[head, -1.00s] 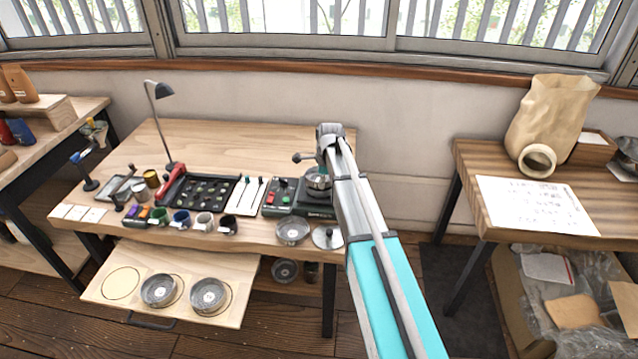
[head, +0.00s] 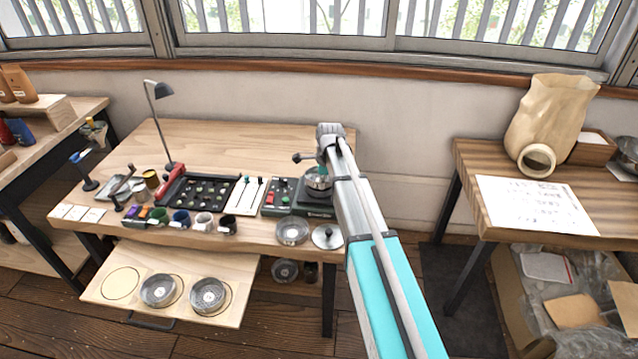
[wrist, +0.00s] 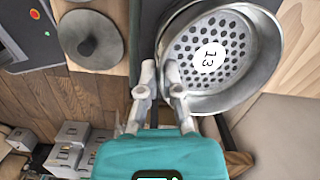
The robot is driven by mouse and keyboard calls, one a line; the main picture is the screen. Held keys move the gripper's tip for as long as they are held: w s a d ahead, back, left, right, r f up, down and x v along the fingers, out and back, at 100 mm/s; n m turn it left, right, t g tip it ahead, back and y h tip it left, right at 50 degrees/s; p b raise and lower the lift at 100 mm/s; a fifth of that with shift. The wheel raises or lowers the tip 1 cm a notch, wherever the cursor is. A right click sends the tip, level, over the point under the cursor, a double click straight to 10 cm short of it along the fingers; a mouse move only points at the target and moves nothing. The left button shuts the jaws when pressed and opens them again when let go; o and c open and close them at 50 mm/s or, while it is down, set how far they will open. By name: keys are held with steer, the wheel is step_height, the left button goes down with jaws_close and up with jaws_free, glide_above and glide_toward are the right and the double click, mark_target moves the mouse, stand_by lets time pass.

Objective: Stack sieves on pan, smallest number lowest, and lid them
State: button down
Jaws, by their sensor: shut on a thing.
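My gripper (wrist: 160,88) is shut on the rim of a metal sieve (wrist: 262,45) with round holes; its white label seems to read 13. In the head view my arm hides the fingertips. A round metal vessel (head: 317,180) shows beside my arm at the machine; I cannot tell whether it is the held sieve. The knobbed lid (head: 328,237) lies near the table's front edge, and it also shows in the wrist view (wrist: 88,42). A round metal pan or sieve (head: 292,230) lies beside it. Two more sieves (head: 158,291) (head: 208,296) sit on the pull-out board.
The green-grey machine (head: 300,207) has red and green buttons. Left of it are a bean tray (head: 203,192) and several cups (head: 203,221). The pull-out board (head: 235,270) has an empty circle (head: 121,284) at its left. Another round metal item (head: 285,271) is under the table.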

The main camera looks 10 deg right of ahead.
steer(key=shift+r+p, duration=0.9)
stand_by(3.3)
steer(key=shift+f+b, duration=0.8)
stand_by(1.2)
steer(key=c, duration=1.1)
jaws_free()
steer(key=shift+r, duration=0.1)
steer(key=shift+s+d+r+p, duration=0.1)
steer(key=shift+d+r+p, duration=0.1)
steer(key=shift+r+p, duration=1.65)
steer(key=shift+s+d+r+p, duration=0.1)
steer(key=shift+d+r+p, duration=0.15)
steer(key=shift+r+p, duration=1.55)
steer(key=shift+s+d+r+p, duration=0.1)
steer(key=shift+d+r+p, duration=0.1)
steer(key=shift+r+p, duration=1.6)
